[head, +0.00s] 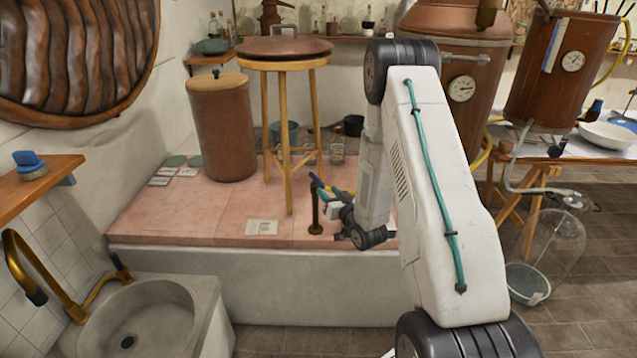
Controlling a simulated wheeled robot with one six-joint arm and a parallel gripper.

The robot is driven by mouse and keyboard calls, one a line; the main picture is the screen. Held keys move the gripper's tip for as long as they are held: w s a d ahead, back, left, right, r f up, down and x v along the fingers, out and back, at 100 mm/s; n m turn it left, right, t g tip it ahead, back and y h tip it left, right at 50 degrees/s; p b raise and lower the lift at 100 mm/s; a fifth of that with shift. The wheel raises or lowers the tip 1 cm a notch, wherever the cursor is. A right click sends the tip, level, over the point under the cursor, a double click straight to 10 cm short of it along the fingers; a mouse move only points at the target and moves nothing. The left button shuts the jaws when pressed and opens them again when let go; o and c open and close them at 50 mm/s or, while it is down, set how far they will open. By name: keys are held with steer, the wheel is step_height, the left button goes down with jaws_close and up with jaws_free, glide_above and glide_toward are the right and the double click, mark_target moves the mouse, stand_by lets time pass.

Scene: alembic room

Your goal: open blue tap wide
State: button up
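A small blue tap handle (318,182) shows on top of a thin dark brass post (315,212), which stands upright on the pink tiled platform. A yellow handle (340,190) shows just to its right. My gripper (334,211) is beside the post on its right, at the end of my white arm. Its fingers are small and partly hidden by my wrist, so I cannot tell whether they are open or touch the tap.
The pink platform (180,217) holds a wooden stool (287,130) and a brown cylinder (220,125) behind the post. A stone sink (150,320) with a brass spout (40,270) is at lower left. Copper vessels (465,90) and a glass jar (550,255) are at right.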

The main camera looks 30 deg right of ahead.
mark_target(318, 180)
steer(key=w, duration=0.7)
steer(key=shift+w+d, duration=0.3)
steer(key=shift+d, duration=0.05)
jaws_close()
steer(key=shift+a, duration=0.1)
